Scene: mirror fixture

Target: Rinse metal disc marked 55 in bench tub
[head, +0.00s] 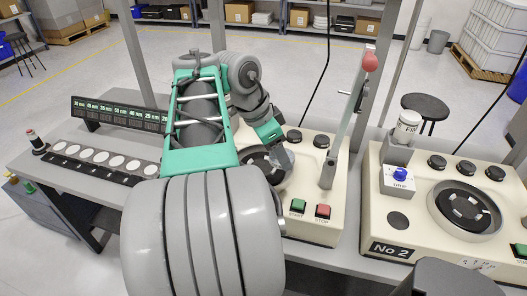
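My gripper (279,151) points down over the round dark bowl (254,161) of the near cream machine. A greyish, glassy-looking piece shows at its tip, but it is too small and blurred to tell whether it is a held disc or part of the gripper. The finger opening cannot be made out. A row of pale discs (102,158) lies on a dark strip at the left of the bench. No mark 55 is readable on any of them. I cannot tell any tub apart from the machine bowls; my arm covers much of the bench.
A lever with a red knob (370,62) rises right of the bowl, with green (297,206) and red (323,211) buttons in front. A sign with millimetre sizes (120,115) stands behind the discs. The No 2 machine (425,240), with its own bowl (466,208) and a white bottle (406,127), stands right.

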